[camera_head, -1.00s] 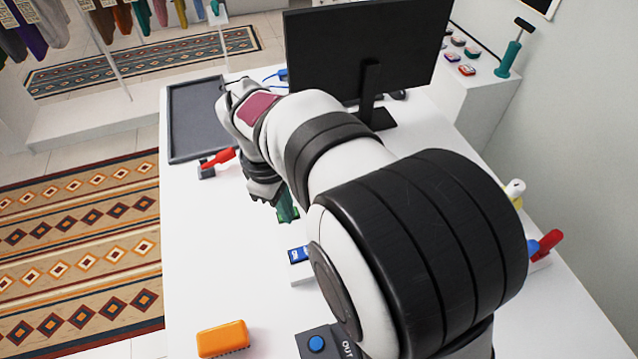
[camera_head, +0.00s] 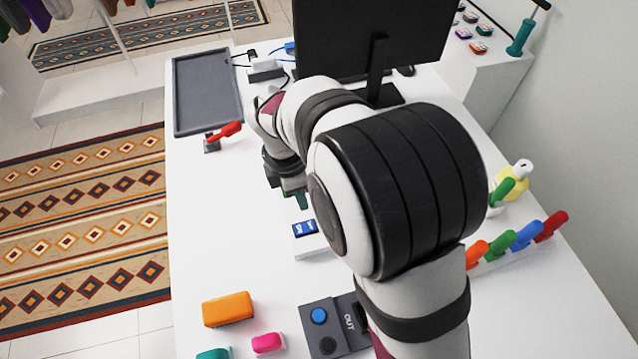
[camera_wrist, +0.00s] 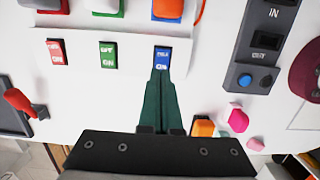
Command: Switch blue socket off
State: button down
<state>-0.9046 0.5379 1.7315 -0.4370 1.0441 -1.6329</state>
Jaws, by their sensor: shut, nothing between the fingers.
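The blue switch (camera_wrist: 161,59) sits at the right end of a row on a white power strip in the wrist view, with white lettering that includes "ON". The green switch (camera_wrist: 108,55) and red switch (camera_wrist: 57,52) are to its left. In the head view the blue switch (camera_head: 305,228) shows just in front of my gripper, and my arm hides much of the strip. My gripper (camera_wrist: 159,76) has its dark green fingers together and empty, with their tips at the lower edge of the blue switch. I cannot tell whether they touch it.
A panel with a blue button (camera_head: 319,316), an orange block (camera_head: 228,309) and a pink piece (camera_head: 267,343) lie nearer the camera. A red-handled lever (camera_head: 226,132) and a grey tray (camera_head: 207,92) are at left. A monitor (camera_head: 340,40) stands behind. Coloured handles (camera_head: 525,236) stand at right.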

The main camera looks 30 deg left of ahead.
aim_at(310, 223)
jog(key=f, duration=0.8)
jog(key=shift+w+d, duration=0.35)
jog(key=shift+f, duration=0.25)
jog(key=shift+s+a+r, duration=0.2)
jog(key=shift+s+a, duration=0.35)
